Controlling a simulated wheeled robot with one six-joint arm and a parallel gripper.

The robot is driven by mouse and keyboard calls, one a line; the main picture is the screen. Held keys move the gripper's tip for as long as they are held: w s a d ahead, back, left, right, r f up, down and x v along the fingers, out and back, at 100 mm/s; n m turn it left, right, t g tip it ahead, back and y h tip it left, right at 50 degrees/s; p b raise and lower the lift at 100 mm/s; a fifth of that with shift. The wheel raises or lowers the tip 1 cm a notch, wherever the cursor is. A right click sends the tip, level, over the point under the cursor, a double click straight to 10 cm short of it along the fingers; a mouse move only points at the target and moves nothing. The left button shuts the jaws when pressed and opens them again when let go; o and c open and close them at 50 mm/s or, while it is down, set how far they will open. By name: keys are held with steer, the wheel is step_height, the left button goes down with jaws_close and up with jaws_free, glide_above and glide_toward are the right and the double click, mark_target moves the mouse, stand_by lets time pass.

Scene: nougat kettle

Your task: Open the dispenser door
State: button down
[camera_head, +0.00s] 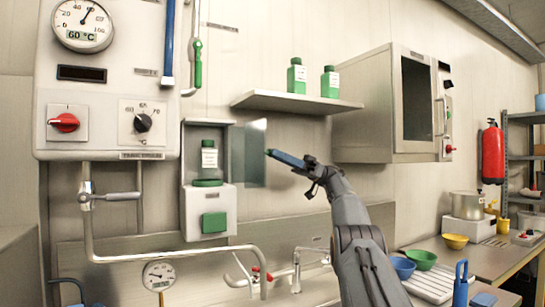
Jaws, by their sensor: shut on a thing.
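The dispenser (225,197) is a white wall unit at the middle left. A green bottle (209,160) with a white label stands in its upper bay. Its see-through door (249,160) stands open, swung out to the right of the bay. My gripper (306,166) is right of the door, shut on a blue bar (287,158). The bar's green-looking tip meets or overlaps the door's free edge. I cannot tell whether the bar is part of the door. The fingers are small and partly hidden. A green block (214,222) is on the dispenser's lower front.
A shelf (270,101) with two green bottles is above my gripper. A steel cabinet (375,105) juts out at the right. Pipes (180,255) and a tap (297,268) lie below. Bowls (421,259) stand on the counter at lower right.

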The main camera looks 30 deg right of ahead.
stand_by(0.3)
steer(key=c, duration=1.6)
jaws_free()
steer(key=shift+d+f, duration=0.1)
steer(key=shift+d, duration=0.05)
steer(key=shift+o, duration=0.2)
